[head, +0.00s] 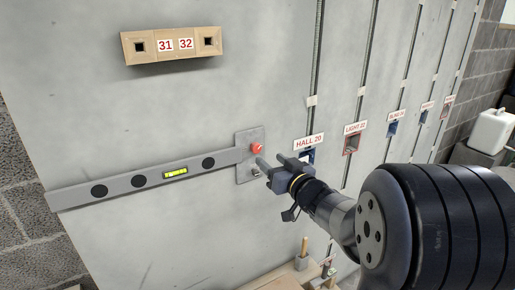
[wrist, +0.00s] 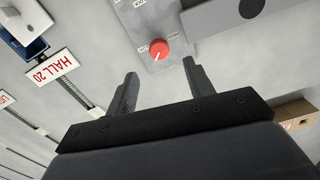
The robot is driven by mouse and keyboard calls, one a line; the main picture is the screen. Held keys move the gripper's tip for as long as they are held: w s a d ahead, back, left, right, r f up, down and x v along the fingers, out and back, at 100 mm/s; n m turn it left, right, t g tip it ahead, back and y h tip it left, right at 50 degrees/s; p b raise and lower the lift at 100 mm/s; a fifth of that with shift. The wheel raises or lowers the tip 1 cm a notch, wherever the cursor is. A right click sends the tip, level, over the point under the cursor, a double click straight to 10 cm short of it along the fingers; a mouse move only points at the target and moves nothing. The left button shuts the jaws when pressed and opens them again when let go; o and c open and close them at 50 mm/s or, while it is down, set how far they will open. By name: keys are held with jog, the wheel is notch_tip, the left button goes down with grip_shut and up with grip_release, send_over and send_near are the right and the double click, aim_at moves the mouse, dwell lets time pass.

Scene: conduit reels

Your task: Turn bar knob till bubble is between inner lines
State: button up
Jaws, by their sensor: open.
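A long grey bar (head: 122,185) lies across the wall panel, its right end higher than its left. Its small yellow-green vial (head: 176,172) is too small here to show where the bubble sits against the lines. A red knob (head: 257,148) is on the grey plate (head: 243,139) at the bar's right end. In the wrist view the knob (wrist: 160,49) has a white pointer mark and small labels around it. My gripper (head: 270,162) is open beside the knob, at its lower right. In the wrist view the open fingers (wrist: 160,82) stand either side of the knob's line, short of it and apart from it.
A beige box (head: 172,60) marked 31 and 32 is fixed above the bar. A HALL 20 label (head: 309,142) and a LIGHT 22 label (head: 355,128) hang under vertical conduits right of the plate. The panel between box and bar is clear.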

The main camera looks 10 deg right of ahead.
aim_at(257, 149)
jog(key=p+x, duration=0.1)
jog(key=x, duration=0.6)
jog(key=shift+w+f, duration=0.1)
jog(key=shift+w, duration=0.3)
jog(key=shift+c, duration=0.5)
jog(key=c, duration=0.9)
jog(key=shift+o, duration=0.2)
jog(key=shift+f+n+b, duration=0.2)
jog(key=shift+n+b, duration=0.5)
jog(key=shift+b, duration=0.05)
jog(key=shift+a+n+b, duration=0.1)
jog(key=shift+n+b, duration=0.6)
jog(key=shift+n, duration=0.1)
jog(key=shift+r+n, duration=0.2)
jog(key=shift+n, duration=0.1)
jog(key=o, duration=1)
jog(key=shift+c, duration=0.2)
